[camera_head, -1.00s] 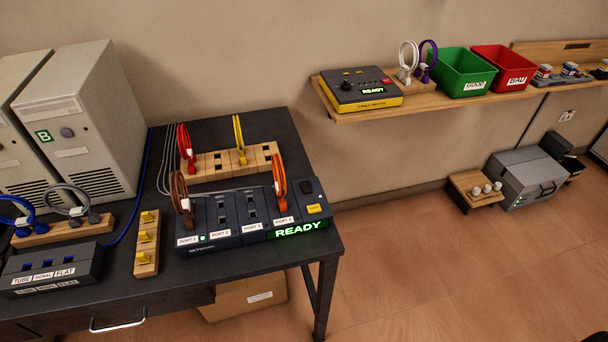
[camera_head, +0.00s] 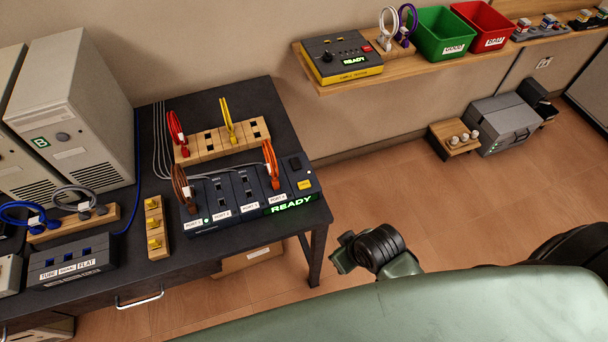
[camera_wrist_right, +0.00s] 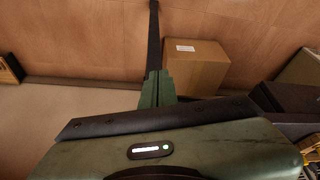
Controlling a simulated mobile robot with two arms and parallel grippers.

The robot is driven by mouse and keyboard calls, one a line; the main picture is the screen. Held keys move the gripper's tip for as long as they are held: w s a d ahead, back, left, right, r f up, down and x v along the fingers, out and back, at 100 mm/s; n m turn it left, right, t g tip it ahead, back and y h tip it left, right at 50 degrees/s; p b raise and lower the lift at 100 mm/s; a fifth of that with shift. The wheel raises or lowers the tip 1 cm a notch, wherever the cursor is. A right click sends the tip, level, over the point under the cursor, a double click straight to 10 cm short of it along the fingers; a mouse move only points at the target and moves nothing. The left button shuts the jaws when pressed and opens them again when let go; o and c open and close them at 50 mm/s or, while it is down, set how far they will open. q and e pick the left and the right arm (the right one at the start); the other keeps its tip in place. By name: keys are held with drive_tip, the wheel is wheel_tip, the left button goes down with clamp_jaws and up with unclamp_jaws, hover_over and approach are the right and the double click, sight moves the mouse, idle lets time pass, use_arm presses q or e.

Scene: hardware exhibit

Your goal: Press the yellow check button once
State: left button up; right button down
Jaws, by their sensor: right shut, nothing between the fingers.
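The yellow check button (camera_head: 305,184) is on the right end of the dark port box (camera_head: 240,200) on the table, just above the lit green READY display (camera_head: 291,204). A brown ring connector (camera_head: 184,185) and an orange one (camera_head: 271,162) stand in the box. My right arm reaches in from the lower right in the head view, its end beyond the table's right edge and apart from the button. In the right wrist view my right gripper (camera_wrist_right: 157,76) is shut and empty, with floor behind it. My left gripper is not in view.
A wooden block (camera_head: 222,140) with red and yellow rings stands behind the box. A yellow tester (camera_head: 342,60) and green (camera_head: 443,36) and red (camera_head: 483,27) bins are on the wall shelf. A cardboard box (camera_wrist_right: 195,68) is on the floor.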

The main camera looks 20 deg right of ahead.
drive_tip(key=w+a+r+n+t+y+p, duration=0.1)
drive_tip(key=w+a+r+n+p, duration=0.2)
drive_tip(key=r, duration=0.6)
wheel_tip(320, 180, up, 8)
drive_tip(key=n+t+y, duration=0.2)
drive_tip(key=n+y, duration=0.2)
drive_tip(key=n, duration=0.7)
hover_over(308, 186)
drive_tip(key=shift+r, duration=0.2)
drive_tip(key=shift+w+f, duration=0.1)
drive_tip(key=shift+f, duration=0.05)
wheel_tip(308, 186, down, 7)
drive_tip(key=b, duration=0.6)
drive_tip(key=shift+b, duration=0.4)
drive_tip(key=shift+f+b, duration=0.5)
drive_tip(key=shift+f, duration=0.3)
drive_tip(key=shift+f, duration=0.15)
